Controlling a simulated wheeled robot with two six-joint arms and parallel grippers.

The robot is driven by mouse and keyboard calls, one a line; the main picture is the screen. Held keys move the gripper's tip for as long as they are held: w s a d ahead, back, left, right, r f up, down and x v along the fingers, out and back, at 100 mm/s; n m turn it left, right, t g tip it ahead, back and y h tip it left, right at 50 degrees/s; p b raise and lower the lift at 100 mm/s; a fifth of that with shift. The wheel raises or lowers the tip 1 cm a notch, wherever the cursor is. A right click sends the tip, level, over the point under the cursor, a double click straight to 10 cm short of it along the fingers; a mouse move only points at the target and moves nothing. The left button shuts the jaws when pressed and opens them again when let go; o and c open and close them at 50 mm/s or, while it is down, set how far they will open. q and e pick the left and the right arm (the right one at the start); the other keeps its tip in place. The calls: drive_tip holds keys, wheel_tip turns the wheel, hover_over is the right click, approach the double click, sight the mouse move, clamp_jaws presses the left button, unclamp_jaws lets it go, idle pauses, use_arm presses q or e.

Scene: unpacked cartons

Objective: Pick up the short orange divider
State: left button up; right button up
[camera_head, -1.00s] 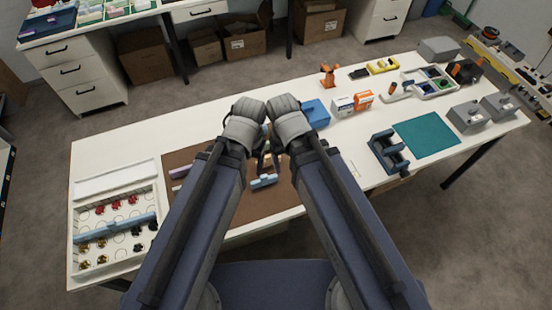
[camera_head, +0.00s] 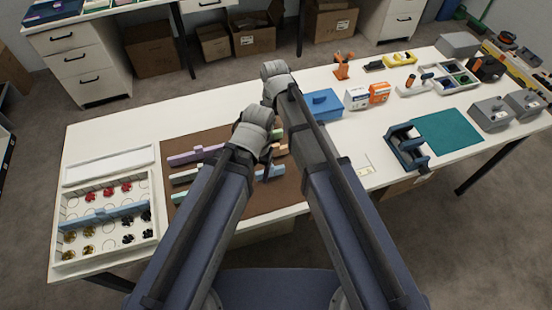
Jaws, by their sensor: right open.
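A short orange divider (camera_head: 281,149) lies on the brown mat (camera_head: 240,203), partly hidden by my arms. A blue divider (camera_head: 272,172) is just in front of it, and a purple divider (camera_head: 187,157) is to the left. My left gripper (camera_head: 267,158) points down over the mat close to the orange and blue dividers. Its fingertips are mostly hidden by its own wrist, so I cannot tell its opening. My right gripper (camera_head: 270,102) is open, farther back near the mat's rear edge, and mostly hidden behind its wrist. I see nothing held in it.
A white compartment tray (camera_head: 63,232) with red, black and gold pieces and a blue divider stands at the left. A blue box (camera_head: 322,103), small cartons (camera_head: 378,93), a dark blue holder (camera_head: 406,147) and a teal mat (camera_head: 447,132) are at the right. The back left tabletop is clear.

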sight(276, 145)
drive_tip(key=shift+w+f, duration=0.1)
drive_tip(key=shift+w, duration=0.05)
use_arm(q)
drive_tip(key=shift+f, duration=0.15)
use_arm(e)
drive_tip(key=shift+f+b, duration=0.3)
drive_tip(key=shift+f, duration=0.05)
use_arm(q)
wheel_tip(276, 145, down, 8)
drive_tip(key=b, duration=0.7)
use_arm(e)
wheel_tip(276, 145, down, 7)
drive_tip(key=shift+d+f, duration=0.1)
use_arm(q)
drive_tip(key=shift+r, duration=0.2)
use_arm(e)
drive_tip(key=shift+c, duration=0.2)
clamp_jaws()
